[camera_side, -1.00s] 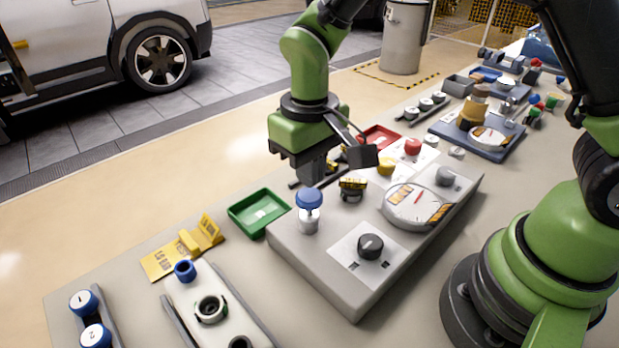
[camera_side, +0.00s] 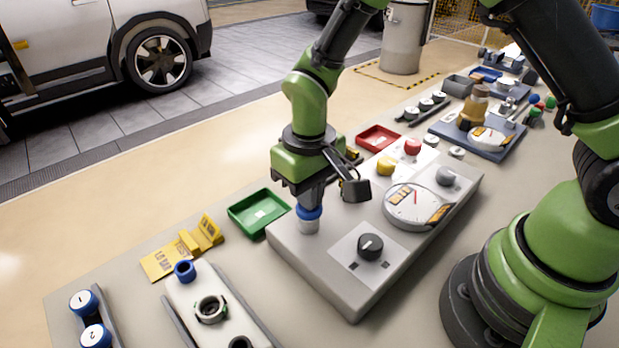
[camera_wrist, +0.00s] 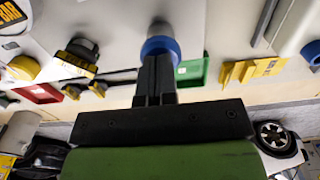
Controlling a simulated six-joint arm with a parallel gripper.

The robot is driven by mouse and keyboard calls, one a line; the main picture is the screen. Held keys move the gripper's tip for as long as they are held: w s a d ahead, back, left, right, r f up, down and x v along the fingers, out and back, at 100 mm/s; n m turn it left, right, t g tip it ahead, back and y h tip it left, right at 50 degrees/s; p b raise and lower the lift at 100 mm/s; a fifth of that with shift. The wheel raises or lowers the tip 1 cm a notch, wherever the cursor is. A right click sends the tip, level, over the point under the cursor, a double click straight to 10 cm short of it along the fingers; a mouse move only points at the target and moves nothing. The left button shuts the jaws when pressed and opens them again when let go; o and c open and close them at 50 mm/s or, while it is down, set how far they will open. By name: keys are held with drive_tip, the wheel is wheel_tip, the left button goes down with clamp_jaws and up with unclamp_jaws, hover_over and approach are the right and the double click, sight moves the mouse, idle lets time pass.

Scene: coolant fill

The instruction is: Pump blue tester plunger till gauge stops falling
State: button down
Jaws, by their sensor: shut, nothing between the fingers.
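The tester is a grey box (camera_side: 335,284) on the bench. Its blue plunger (camera_side: 309,211) stands on a pale collar at the box's left end. My gripper (camera_side: 309,202) is shut and empty, pointing down directly over the plunger, its tips at or just touching the blue cap; exact contact cannot be told. In the wrist view the shut fingers (camera_wrist: 157,66) reach the blue cap (camera_wrist: 160,47) and hide part of it. The round gauge (camera_side: 412,207) has a white face with a red needle pointing roughly up; its reading is too small to tell.
The box also carries a black knob (camera_side: 370,247), a grey knob (camera_side: 445,177), a yellow button (camera_side: 386,166) and a red button (camera_side: 412,147). A green tray (camera_side: 258,212) and a yellow stand (camera_side: 186,245) lie left of it. A red tray (camera_side: 378,138) is behind.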

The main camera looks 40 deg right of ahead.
drive_tip(key=shift+s+f, duration=0.1)
drive_tip(key=shift+f, duration=0.15)
wheel_tip(320, 180, up, 14)
drive_tip(key=shift+r, duration=0.25)
idle(2.8)
wheel_tip(320, 180, up, 2)
drive_tip(key=shift+r, duration=0.25)
wheel_tip(320, 180, down, 14)
idle(0.7)
